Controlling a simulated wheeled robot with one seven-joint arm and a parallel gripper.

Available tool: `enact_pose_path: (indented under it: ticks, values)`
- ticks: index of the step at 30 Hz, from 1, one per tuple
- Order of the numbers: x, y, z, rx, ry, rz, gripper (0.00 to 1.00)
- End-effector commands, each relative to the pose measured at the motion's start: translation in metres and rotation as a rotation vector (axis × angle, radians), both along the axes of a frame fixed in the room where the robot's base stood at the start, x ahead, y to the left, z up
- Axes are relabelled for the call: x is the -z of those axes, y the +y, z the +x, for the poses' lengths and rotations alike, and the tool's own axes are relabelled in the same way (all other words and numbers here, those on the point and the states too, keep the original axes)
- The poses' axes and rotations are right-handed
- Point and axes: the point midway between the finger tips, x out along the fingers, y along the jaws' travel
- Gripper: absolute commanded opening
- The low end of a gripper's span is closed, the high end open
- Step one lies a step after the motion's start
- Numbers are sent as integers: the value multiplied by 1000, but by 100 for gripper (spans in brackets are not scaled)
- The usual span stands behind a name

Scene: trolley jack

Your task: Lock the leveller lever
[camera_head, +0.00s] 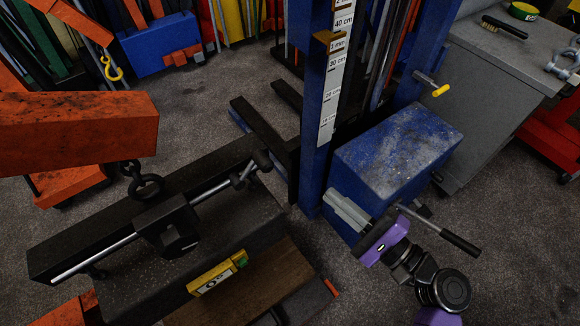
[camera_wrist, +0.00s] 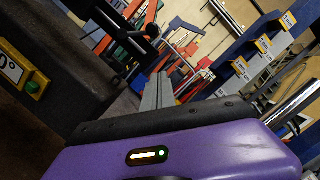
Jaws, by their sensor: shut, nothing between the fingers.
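The leveller is a long dark bar with a chrome screw rod (camera_head: 90,267) along it and a black block (camera_head: 170,228) on the rod. A small black lever-like part (camera_head: 258,163) sits at its right end; dark knobbed parts (camera_wrist: 128,48), seemingly that end, show in the wrist view. I cannot tell whether the lever is locked. My gripper (camera_head: 334,199) has grey fingers, shut and empty, in front of the blue box, right of the leveller end and apart from it. The fingers also show in the wrist view (camera_wrist: 160,78).
A blue lift mast (camera_head: 311,120) with a scale (camera_head: 337,70) stands between leveller and blue box (camera_head: 400,145). An orange boom (camera_head: 75,130) hangs left. A black-gripped handle (camera_head: 460,243) is near my wrist. A yellow angle gauge (camera_head: 215,273) lies below the leveller.

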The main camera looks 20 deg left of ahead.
Motion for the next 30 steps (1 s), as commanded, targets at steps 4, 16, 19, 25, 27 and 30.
enact_pose_path:
  ticks: [4, 16, 19, 25, 27, 30]
  values:
    - [0, 1, 0, 1, -1, -1, 0]
    - [-9, 54, 17, -4, -1, -1, 0]
    - [-12, 73, 24, -2, -2, -1, 0]
    - [-22, 100, 23, 0, -1, -3, 0]
    - [-27, 104, 16, -1, -1, -2, 0]
    - [-33, 108, 9, 1, -1, -2, 0]
